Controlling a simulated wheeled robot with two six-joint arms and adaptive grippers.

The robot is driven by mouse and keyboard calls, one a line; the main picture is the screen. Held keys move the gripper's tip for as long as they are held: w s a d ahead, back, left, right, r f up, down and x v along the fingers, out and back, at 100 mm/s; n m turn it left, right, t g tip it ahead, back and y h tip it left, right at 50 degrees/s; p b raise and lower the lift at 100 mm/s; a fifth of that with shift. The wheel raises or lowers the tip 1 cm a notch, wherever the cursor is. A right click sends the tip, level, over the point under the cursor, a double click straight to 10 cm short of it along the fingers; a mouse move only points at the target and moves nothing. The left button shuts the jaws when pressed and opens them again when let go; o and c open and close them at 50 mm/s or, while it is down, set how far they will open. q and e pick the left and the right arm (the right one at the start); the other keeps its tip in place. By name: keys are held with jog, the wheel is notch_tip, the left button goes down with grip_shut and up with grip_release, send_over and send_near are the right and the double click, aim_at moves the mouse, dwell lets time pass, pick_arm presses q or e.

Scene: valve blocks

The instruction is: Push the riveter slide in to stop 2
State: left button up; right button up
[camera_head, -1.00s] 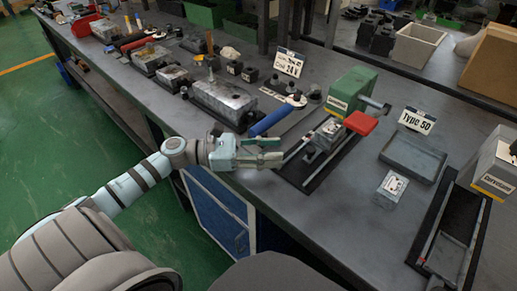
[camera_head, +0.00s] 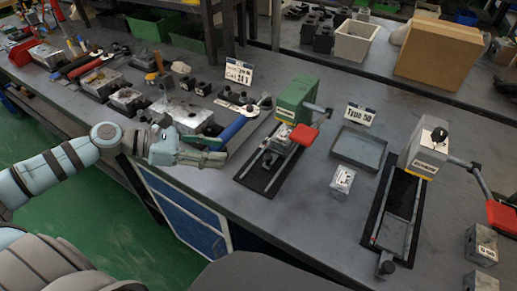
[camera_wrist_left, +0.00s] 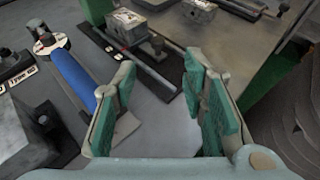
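The green riveter (camera_head: 297,95) stands on the bench with a black slide rail (camera_head: 262,175) reaching toward the front edge. A metal block (camera_head: 283,136) sits on this rail near the press, with a dark knob in front of it. In the left wrist view, the block (camera_wrist_left: 128,26) and knob (camera_wrist_left: 156,44) show at the top. A grey riveter (camera_head: 424,150) stands to the right; its slide (camera_head: 394,232) is out and empty, with a black knob (camera_head: 387,268) at the front. My left gripper (camera_head: 222,157) is open and empty, left of the green riveter's rail. My right gripper is out of view.
A blue-handled tool (camera_head: 233,129) lies close to my left gripper. An empty tray (camera_head: 345,157) and a loose metal block (camera_head: 342,181) lie between the riveters. More blocks (camera_head: 481,245) stand at the right. The riveters' red-ended levers (camera_head: 303,134) stick out.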

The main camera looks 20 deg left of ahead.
aim_at(267, 156)
pick_arm(q)
jog(key=shift+w+d+f+b, duration=0.95)
jog(key=shift+b, duration=0.15)
jog(key=x, duration=1)
jog(key=shift+w+d, duration=0.2)
jog(key=shift+d, duration=0.1)
grip_shut()
